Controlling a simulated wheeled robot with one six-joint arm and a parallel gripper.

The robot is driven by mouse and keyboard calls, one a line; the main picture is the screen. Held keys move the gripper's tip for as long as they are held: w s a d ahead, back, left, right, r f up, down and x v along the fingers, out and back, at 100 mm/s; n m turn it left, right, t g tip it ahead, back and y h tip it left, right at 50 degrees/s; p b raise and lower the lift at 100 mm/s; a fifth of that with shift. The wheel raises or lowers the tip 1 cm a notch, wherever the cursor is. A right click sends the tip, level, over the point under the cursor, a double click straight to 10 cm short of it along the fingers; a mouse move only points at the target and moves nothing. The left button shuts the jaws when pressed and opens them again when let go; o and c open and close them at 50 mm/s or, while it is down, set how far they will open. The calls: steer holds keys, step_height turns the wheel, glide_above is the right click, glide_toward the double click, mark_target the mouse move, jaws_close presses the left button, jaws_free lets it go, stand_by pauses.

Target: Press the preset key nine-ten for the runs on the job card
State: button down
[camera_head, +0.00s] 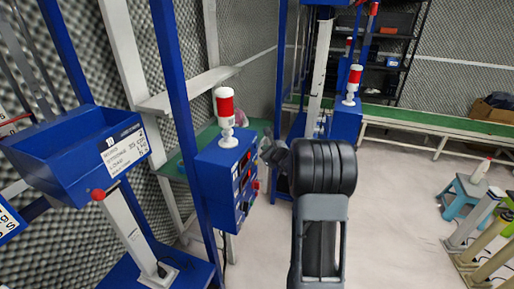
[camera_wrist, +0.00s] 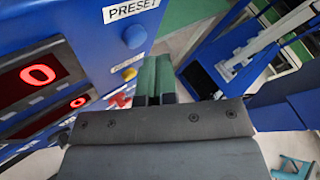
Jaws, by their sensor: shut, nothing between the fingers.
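A blue control box (camera_head: 215,172) with a red-and-white beacon on top stands left of my arm in the head view. In the wrist view its panel shows red displays (camera_wrist: 38,76) reading 0. A blue round key (camera_wrist: 135,36) sits beside a label PRESET (camera_wrist: 130,10). A yellow round key (camera_wrist: 129,73) sits below, near a second PRESET label. No nine-ten marking is readable. My gripper (camera_wrist: 155,66) is shut and empty, its green fingertips just right of the yellow key; contact cannot be told. It also shows beside the box in the head view (camera_head: 266,148).
A blue bin (camera_head: 60,150) with a white printed card (camera_head: 124,150) stands at left; its small print is unreadable. A second blue box with a beacon (camera_head: 352,84) stands behind. A blue stool (camera_head: 470,195) is at right. Floor between is clear.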

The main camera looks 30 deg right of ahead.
steer(key=shift+w+a+b, duration=0.55)
steer(key=shift+w+b, duration=0.05)
steer(key=shift+b, duration=0.15)
stand_by(0.8)
stand_by(0.4)
steer(key=shift+s+d, duration=0.6)
steer(key=shift+s, duration=0.05)
steer(key=shift+s+d+b, duration=0.3)
steer(key=shift+s+d, duration=1.4)
steer(key=shift+s, duration=0.15)
